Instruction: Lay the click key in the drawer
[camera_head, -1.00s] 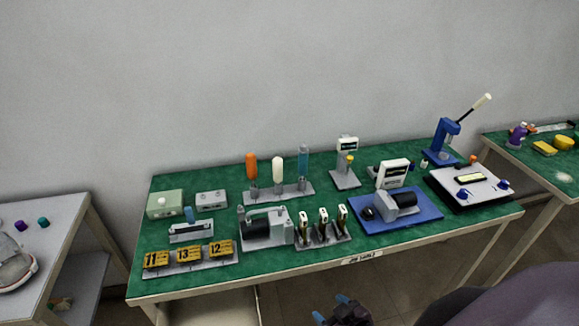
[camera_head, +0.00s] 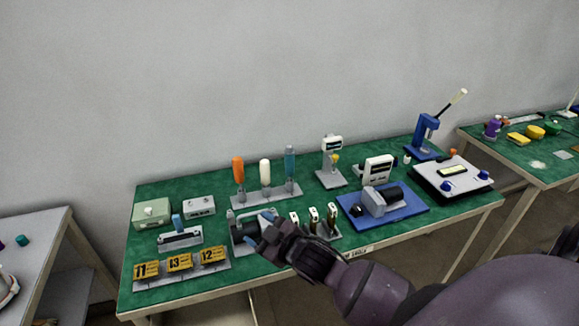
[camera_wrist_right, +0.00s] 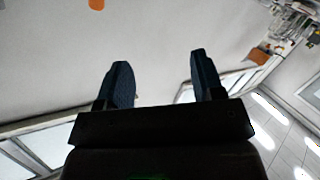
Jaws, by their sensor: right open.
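My right gripper (camera_head: 259,229) reaches over the front of the green-topped table (camera_head: 330,205), in front of a grey device with a dark cylinder (camera_head: 240,232) and partly covering it. In the right wrist view, the gripper's two dark blue fingers (camera_wrist_right: 158,82) stand apart with nothing between them. I cannot tell which thing is the click key. A rack (camera_head: 266,197) holds orange, white and blue upright handles. A grey holder with several pale-topped pieces (camera_head: 315,222) is just right of the gripper. No drawer shows clearly. My left gripper is out of view.
Yellow number blocks (camera_head: 180,262) stand at the front left. A blue plate with a motor (camera_head: 383,205), a white panel (camera_head: 453,176) and a blue lever press (camera_head: 427,135) fill the right side. A second green table (camera_head: 550,170) stands at the right, a pale table (camera_head: 35,235) at the left.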

